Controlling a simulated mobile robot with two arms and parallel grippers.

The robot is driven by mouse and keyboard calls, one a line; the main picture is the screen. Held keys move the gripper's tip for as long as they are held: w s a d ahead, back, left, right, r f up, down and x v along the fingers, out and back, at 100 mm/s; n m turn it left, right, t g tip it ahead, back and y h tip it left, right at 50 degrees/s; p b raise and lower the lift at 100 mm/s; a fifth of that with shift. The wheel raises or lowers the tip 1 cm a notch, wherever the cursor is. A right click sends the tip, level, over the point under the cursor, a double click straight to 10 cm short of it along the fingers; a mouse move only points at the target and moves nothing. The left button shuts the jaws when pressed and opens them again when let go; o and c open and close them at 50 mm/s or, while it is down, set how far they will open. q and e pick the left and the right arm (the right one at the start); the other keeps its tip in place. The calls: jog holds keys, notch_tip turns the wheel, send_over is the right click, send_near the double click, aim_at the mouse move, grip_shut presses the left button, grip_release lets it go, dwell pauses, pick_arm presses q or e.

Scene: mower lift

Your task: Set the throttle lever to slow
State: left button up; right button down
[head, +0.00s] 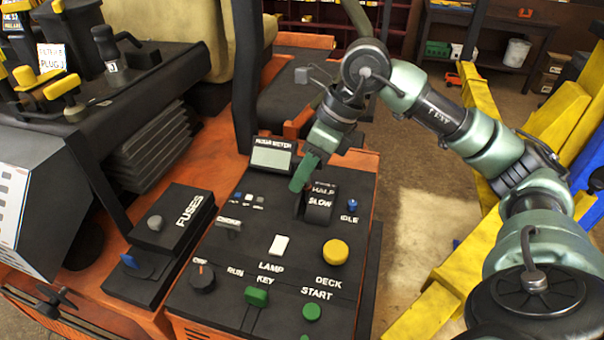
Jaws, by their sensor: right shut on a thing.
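The throttle lever, with a green grip (302,175), stands at the left edge of the throttle quadrant (319,207) on the black control panel. The quadrant carries the words HALF and SLOW, and a further label above them is partly covered. The lever leans toward the far end, and its grip is beyond the SLOW word. My right gripper (311,160) reaches down from the upper right and is shut on the lever's grip, with the fingertips hard to separate from it. My left gripper is not in view.
The panel (230,262) also holds an hour meter (271,157), a blue idle knob (352,205), a yellow deck knob (335,252), a green key (256,296) and a green start button (312,312). A fuses box (165,228) stands left. Yellow lift beams (430,315) stand right.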

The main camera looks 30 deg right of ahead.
jog(key=shift+s+a+f, duration=0.2)
jog(key=shift+s+f, duration=0.05)
jog(key=shift+f, duration=0.05)
jog(key=shift+s+a+f+b, duration=0.2)
jog(key=shift+a+b, duration=0.05)
jog(key=shift+b, duration=0.2)
jog(key=shift+s+a+f+b, duration=0.25)
jog(key=shift+s+a+b, duration=0.2)
jog(key=shift+a+b, duration=0.2)
jog(key=shift+s+a+f+b, duration=0.25)
jog(key=shift+s+a+b, duration=0.15)
jog(key=shift+a+b, duration=0.2)
jog(key=shift+s+a, duration=0.1)
jog(key=shift+a, duration=0.05)
jog(key=shift+r, duration=0.15)
jog(key=c, duration=1.3)
grip_release()
jog(key=shift+d+r, duration=0.1)
jog(key=shift+d, duration=0.15)
